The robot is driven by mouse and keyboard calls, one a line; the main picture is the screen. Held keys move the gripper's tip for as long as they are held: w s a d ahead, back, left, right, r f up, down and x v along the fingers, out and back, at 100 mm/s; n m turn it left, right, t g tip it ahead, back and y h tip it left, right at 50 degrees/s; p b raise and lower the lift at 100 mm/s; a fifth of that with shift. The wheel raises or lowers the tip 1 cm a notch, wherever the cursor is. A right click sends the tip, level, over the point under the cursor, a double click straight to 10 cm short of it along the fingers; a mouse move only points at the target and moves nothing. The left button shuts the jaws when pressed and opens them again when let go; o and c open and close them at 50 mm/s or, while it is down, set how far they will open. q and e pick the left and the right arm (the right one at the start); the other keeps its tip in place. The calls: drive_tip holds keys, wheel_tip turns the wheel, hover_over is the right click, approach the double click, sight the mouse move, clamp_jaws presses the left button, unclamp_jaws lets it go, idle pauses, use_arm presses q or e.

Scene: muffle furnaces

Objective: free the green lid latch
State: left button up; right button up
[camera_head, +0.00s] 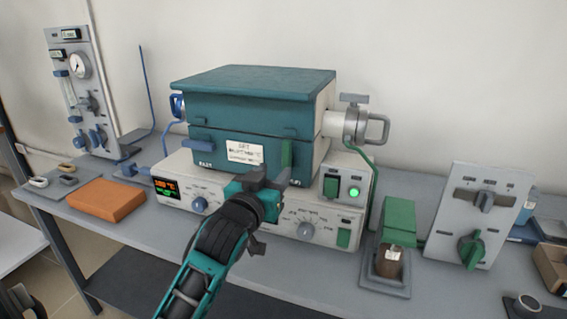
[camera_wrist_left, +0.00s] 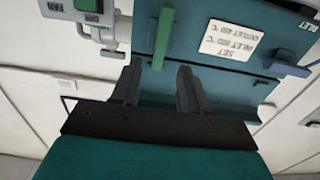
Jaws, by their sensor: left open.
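The green lid latch (camera_head: 287,155) is an upright bar on the front of the teal furnace box (camera_head: 230,128), right of the white label. In the left wrist view the green latch (camera_wrist_left: 163,38) stands just beyond the fingertips, roughly in line with the gap between them. My left gripper (camera_head: 270,178) is in front of the furnace, just below and left of the latch. In the left wrist view its two dark fingers (camera_wrist_left: 160,85) are apart with nothing between them. I cannot tell whether a finger touches the latch. My right gripper does not show.
A blue latch (camera_head: 198,146) sits left of the label (camera_head: 244,152). The control base (camera_head: 175,170) lies below, with a lit green button box (camera_head: 345,185) at right. An orange block (camera_head: 106,200), a green-topped holder (camera_head: 398,222) and a dial panel (camera_head: 478,215) stand on the bench.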

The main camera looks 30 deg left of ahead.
sight(285, 159)
use_arm(q)
drive_tip(key=x, duration=0.6)
drive_tip(key=shift+w, duration=0.35)
drive_tip(key=shift+c, duration=0.3)
clamp_jaws()
